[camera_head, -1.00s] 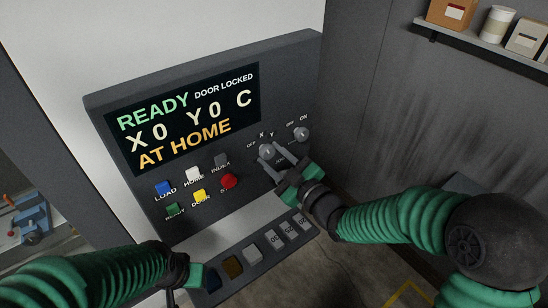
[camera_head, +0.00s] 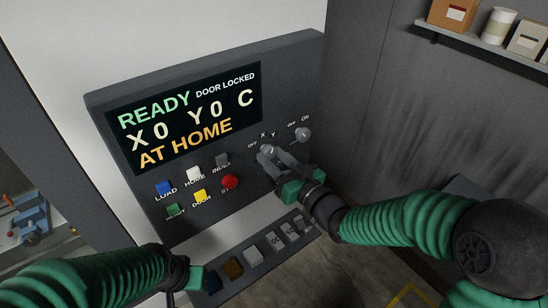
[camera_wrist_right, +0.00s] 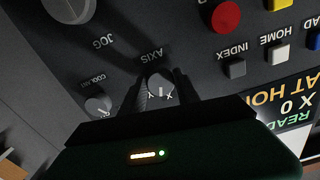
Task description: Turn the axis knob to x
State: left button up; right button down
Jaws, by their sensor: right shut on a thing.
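The axis knob (camera_head: 267,150) is a small grey knob on the right part of the control panel, below the letters X and Y. In the right wrist view the knob (camera_wrist_right: 160,84) sits under the upside-down word AXIS, and a short pale mark on it stands about upright in that picture. My right gripper (camera_head: 270,156) is shut on the knob. In the wrist view its dark fingers (camera_wrist_right: 162,86) stand on either side of the knob. My left gripper (camera_head: 187,277) is low at the left, apart from the knob; its jaws are not clear.
The panel screen (camera_head: 185,117) reads READY, DOOR LOCKED and AT HOME. A red button (camera_head: 230,181) and several other coloured buttons are left of the knob. Another knob (camera_head: 303,134) is at upper right. In the wrist view a coolant knob (camera_wrist_right: 98,105) is close by.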

jog(key=shift+w+r+m, duration=0.1)
jog(key=shift+r+m, duration=0.2)
jog(key=shift+r, duration=0.1)
jog(key=c, duration=1.3)
grip_release()
jog(key=o, duration=0.4)
jog(key=shift+f, duration=0.25)
jog(key=shift+s+d, duration=0.2)
jog(key=b+v, duration=1.1)
jog(key=v, duration=0.5)
jog(key=shift+s, duration=0.1)
